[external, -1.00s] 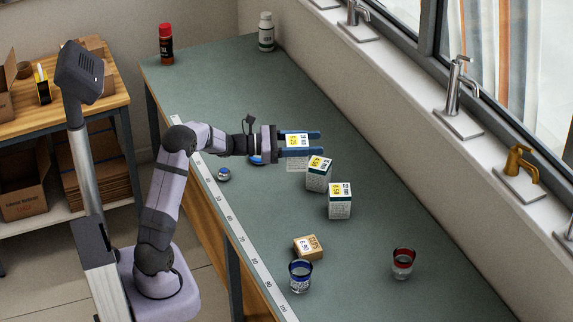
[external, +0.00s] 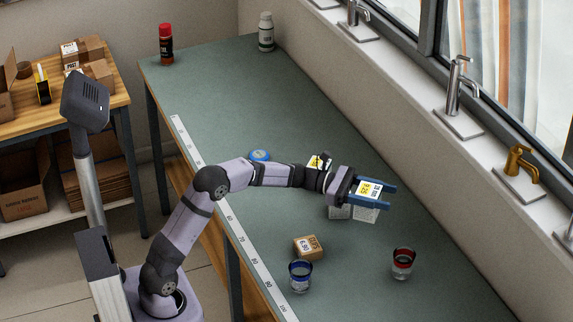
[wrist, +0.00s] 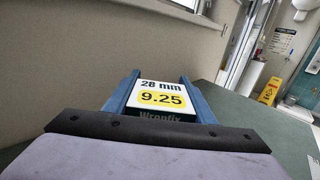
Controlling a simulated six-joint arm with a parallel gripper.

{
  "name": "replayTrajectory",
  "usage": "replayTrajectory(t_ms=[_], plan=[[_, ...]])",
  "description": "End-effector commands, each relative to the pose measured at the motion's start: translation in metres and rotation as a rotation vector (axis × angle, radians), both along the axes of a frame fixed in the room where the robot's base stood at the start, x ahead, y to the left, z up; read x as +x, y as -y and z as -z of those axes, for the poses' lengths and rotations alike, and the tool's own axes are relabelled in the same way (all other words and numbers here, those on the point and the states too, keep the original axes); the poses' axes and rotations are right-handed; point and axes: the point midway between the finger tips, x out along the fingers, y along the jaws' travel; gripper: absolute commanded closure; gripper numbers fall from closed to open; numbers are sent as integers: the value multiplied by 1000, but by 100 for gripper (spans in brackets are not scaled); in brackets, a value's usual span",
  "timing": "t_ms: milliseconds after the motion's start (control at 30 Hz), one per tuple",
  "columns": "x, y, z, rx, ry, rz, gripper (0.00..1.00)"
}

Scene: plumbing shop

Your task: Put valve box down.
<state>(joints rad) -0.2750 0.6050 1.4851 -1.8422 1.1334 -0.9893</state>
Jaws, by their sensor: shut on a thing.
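A white valve box (external: 368,190) with a yellow price label is between the blue fingers of my gripper (external: 376,195), which is shut on it. In the wrist view the box (wrist: 160,94) reads 28 mm and 9.25. It is upright over the right part of the green bench; I cannot tell whether its base touches the top. A similar box (external: 340,212) stands just left of it, its upper part hidden by my gripper. Another similar box (external: 317,162) shows behind my wrist, partly covered.
A blue round item (external: 259,155) lies behind my forearm. The bench (external: 440,290) is clear at front right.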

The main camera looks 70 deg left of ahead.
Motion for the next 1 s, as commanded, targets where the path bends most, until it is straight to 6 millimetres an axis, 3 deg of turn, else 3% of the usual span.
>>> replayTrajectory(t_ms=[100, 367, 733, 1000], plan=[[0, 0, 12, -4, -1, 0, 87], [0, -1, 22, -1, 1, 0, 87], [0, -1, 71, -4, -1, -1, 87], [0, -1, 81, -1, 3, 0, 87]])
